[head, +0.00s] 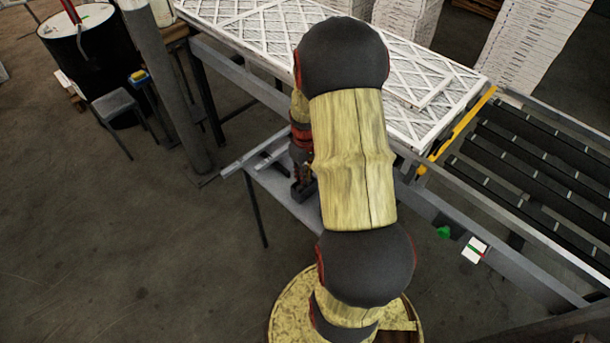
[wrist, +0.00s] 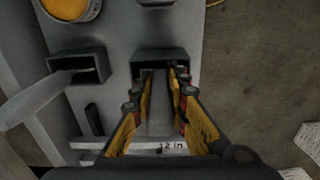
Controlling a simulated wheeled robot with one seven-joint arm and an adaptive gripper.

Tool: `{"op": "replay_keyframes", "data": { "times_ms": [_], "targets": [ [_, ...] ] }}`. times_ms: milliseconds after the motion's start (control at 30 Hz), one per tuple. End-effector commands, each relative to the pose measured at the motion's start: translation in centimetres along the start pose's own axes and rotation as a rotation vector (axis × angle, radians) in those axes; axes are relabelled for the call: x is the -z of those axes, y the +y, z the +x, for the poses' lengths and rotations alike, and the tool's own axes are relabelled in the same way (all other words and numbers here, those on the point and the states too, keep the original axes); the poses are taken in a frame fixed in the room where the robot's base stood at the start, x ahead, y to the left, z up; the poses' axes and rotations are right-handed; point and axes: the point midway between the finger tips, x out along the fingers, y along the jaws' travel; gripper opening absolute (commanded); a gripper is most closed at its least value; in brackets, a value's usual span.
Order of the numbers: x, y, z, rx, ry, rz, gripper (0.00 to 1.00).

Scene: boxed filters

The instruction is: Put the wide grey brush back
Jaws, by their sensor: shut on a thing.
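In the wrist view my gripper (wrist: 162,76) has its yellow-lined fingers closed on both sides of a long grey piece, which I take to be the wide grey brush (wrist: 160,118). Its far end lies at the mouth of a dark square holder (wrist: 162,55); I cannot tell whether it is inside. A pale strip marked "12 in" (wrist: 172,147) crosses beneath the fingers; I cannot tell whether it belongs to the brush. In the head view my arm hides most of the gripper and the brush.
A second dark holder (wrist: 92,63) stands to the left, with a grey handle (wrist: 38,100) sticking out. A yellow-topped round thing (wrist: 68,8) is at the top left. In the head view a small grey table (head: 285,192) stands beside white filters (head: 245,22) and a roller conveyor (head: 540,150).

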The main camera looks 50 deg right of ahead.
Motion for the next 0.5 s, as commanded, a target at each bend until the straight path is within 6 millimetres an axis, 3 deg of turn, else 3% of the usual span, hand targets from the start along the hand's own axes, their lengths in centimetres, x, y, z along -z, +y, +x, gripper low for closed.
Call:
{"op": "replay_keyframes", "data": {
  "times_ms": [333, 500],
  "targets": [
    [-0.01, 0.00, 0.04, 0.000, 0.000, 0.000, 0.34],
    [-0.01, 0.00, 0.04, 0.000, 0.000, 0.000, 0.34]
  ]
}}
